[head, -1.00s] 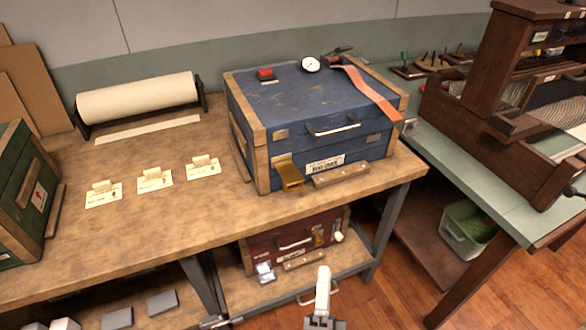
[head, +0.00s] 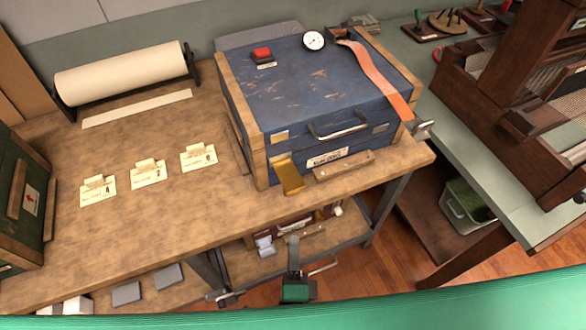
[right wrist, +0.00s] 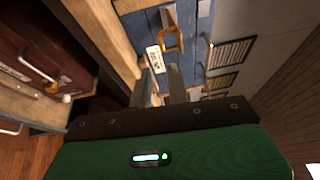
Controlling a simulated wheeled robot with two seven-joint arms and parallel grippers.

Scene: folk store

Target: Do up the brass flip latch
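The blue trunk (head: 300,95) stands on the workbench with its lid down. The brass flip latch (head: 289,175) is at the lower left of its front, tilted outward from the trunk. In the right wrist view the latch (right wrist: 172,42) shows as a yellow frame at upper middle, beyond my fingers. My right gripper (head: 293,243) is in front of the bench, below the latch and apart from it. In the right wrist view its two grey fingers (right wrist: 160,88) stand apart with nothing between them.
An orange strap (head: 375,75) runs over the lid and down its right side. A wooden bar (head: 343,166) is right of the latch. A red case (head: 300,228) is on the shelf below. Paper tags (head: 149,173) lie to the left, with bare bench top around them.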

